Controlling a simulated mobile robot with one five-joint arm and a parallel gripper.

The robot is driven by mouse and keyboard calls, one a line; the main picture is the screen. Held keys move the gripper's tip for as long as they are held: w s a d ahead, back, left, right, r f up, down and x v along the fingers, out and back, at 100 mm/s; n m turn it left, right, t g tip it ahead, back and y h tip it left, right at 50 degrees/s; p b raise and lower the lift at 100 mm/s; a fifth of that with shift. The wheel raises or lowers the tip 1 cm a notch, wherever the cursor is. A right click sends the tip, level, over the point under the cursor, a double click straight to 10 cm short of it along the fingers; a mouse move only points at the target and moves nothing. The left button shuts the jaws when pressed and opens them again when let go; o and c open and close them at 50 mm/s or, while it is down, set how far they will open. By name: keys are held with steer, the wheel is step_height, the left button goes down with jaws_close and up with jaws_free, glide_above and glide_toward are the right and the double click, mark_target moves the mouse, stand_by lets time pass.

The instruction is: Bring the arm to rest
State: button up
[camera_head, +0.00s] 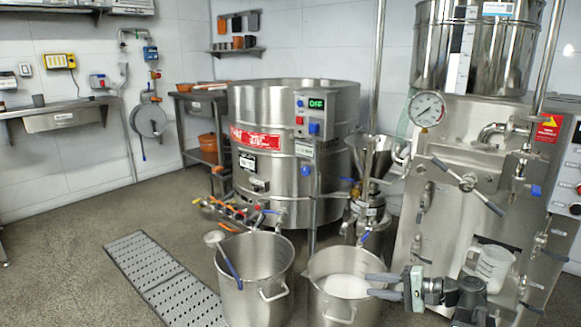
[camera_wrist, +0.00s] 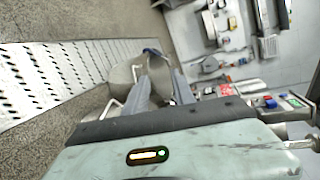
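My gripper (camera_head: 372,285) shows at the lower right of the head view. Its two grey fingers are apart, with nothing between them. They reach left over the right part of a steel pot (camera_head: 318,300) holding white contents. In the wrist view, my gripper (camera_wrist: 160,88) also shows its fingers spread. A steel vessel shows beyond the fingertips there, and I cannot tell any contact with it. My wrist and forearm extend to the right in the head view, in front of the steel machine (camera_head: 425,240).
A second steel pot (camera_head: 256,270) with a blue-handled ladle (camera_head: 225,255) stands left of the first. A perforated floor drain (camera_head: 165,280) runs further left. A big steel tank (camera_head: 275,190) and a small funnel-topped mill (camera_head: 369,190) stand behind. The floor at left is clear.

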steer(key=s+a+f+n+g+h+p, duration=0.2)
steer(key=a+f+n+g+h+p, duration=0.15)
steer(key=a, duration=0.75)
steer(key=s+a+f+n+g+h+p, duration=0.25)
steer(key=a+n+g+h+p, duration=0.2)
steer(key=a, duration=0.65)
steer(key=d+f+h, duration=0.2)
steer(key=d+h, duration=0.2)
steer(key=d, duration=0.4)
step_height(320, 180, up, 38)
steer(key=n+p, duration=0.1)
steer(key=p, duration=3.6)
steer(key=shift+s+d, duration=0.4)
